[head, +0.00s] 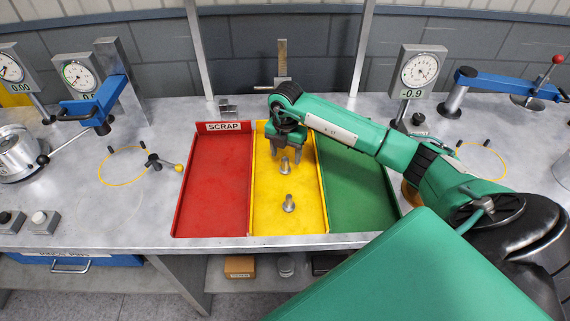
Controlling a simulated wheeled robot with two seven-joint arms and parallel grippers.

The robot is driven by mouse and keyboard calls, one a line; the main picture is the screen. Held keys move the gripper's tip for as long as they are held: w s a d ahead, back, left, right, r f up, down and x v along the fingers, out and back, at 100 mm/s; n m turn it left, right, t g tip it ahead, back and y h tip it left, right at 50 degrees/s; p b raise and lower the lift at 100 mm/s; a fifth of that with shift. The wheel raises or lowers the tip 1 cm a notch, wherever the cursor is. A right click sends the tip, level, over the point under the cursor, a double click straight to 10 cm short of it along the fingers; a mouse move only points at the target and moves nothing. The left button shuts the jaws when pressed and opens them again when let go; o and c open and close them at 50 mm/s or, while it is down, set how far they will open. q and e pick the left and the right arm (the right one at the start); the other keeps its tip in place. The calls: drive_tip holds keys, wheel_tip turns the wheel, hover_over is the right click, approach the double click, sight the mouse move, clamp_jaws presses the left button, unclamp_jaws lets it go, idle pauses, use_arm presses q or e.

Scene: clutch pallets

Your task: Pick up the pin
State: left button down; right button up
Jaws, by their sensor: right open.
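Two grey metal pins stand in the yellow tray (265,212). The farther pin (284,168) is just below my right gripper (287,153), and the nearer pin (288,204) stands apart toward the front of the tray. My right gripper points down over the back part of the yellow tray with its jaws open. Its fingers are close to the top of the farther pin; I cannot tell whether they are around it or above it. My left gripper is not in view.
An empty red tray (212,200) marked SCRAP adjoins on the left, and a green tray (355,200) on the right, partly behind my arm. Dial gauges (420,70) and blue clamps (92,105) stand on both sides. Two upright posts rise behind the trays.

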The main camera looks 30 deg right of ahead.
sight(285, 158)
drive_tip(key=shift+a+f+p, duration=0.1)
drive_tip(key=shift+f+p, duration=0.25)
wheel_tip(285, 158, down, 3)
drive_tip(key=shift+f+p, duration=0.2)
drive_tip(key=shift+p, duration=0.65)
drive_tip(key=shift+f, duration=0.5)
drive_tip(key=c, duration=1)
drive_tip(key=shift+c, duration=0.9)
drive_tip(key=shift+r, duration=0.15)
